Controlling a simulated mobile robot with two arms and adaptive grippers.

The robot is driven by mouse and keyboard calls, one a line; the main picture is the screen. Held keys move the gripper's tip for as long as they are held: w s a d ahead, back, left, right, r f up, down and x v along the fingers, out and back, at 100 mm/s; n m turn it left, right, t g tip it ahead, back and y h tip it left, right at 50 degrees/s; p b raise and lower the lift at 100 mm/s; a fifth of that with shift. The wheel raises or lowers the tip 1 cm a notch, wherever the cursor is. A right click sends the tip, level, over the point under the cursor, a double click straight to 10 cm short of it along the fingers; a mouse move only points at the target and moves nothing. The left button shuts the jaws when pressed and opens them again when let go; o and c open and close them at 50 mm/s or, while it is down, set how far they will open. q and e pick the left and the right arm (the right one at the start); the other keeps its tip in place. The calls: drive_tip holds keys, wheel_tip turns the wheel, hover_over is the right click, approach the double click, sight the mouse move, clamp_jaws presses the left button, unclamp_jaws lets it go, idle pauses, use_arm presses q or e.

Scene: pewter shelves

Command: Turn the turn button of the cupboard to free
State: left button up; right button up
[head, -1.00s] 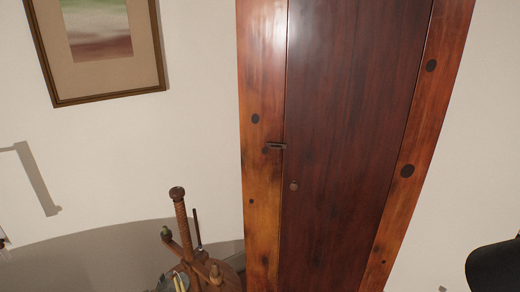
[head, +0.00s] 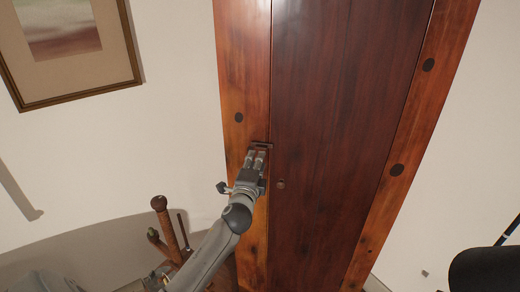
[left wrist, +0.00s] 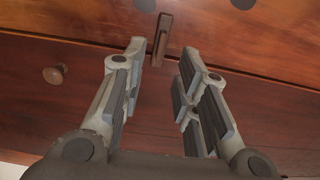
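The cupboard (head: 335,120) is tall, with a dark red-brown door in a lighter orange-brown frame. Its turn button (head: 262,144) is a small dark bar lying level across the seam between the left frame post and the door. In the left wrist view the turn button (left wrist: 163,30) crosses the seam between the two fingertips. My left gripper (head: 257,156) is just below the button in the head view. In the left wrist view its fingers (left wrist: 161,55) are open, one on each side of the bar, with visible gaps. My right gripper is not in view.
A round door knob (head: 281,184) sits below and right of the button. A wooden screw-post object (head: 165,225) stands low at the left, near my left arm. A framed picture (head: 70,98) hangs on the wall. A black shape (head: 485,270) is at lower right.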

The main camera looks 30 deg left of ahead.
sight(261, 148)
use_arm(q)
drive_tip(key=x, duration=0.4)
drive_tip(key=shift+w+r+p, duration=0.1)
drive_tip(key=shift+w+p, duration=0.15)
drive_tip(key=shift+p, duration=0.1)
drive_tip(key=shift+x, duration=0.95)
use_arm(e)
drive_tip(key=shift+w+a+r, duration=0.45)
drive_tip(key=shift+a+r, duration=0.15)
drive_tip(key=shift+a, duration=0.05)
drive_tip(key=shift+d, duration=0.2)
use_arm(q)
clamp_jaws()
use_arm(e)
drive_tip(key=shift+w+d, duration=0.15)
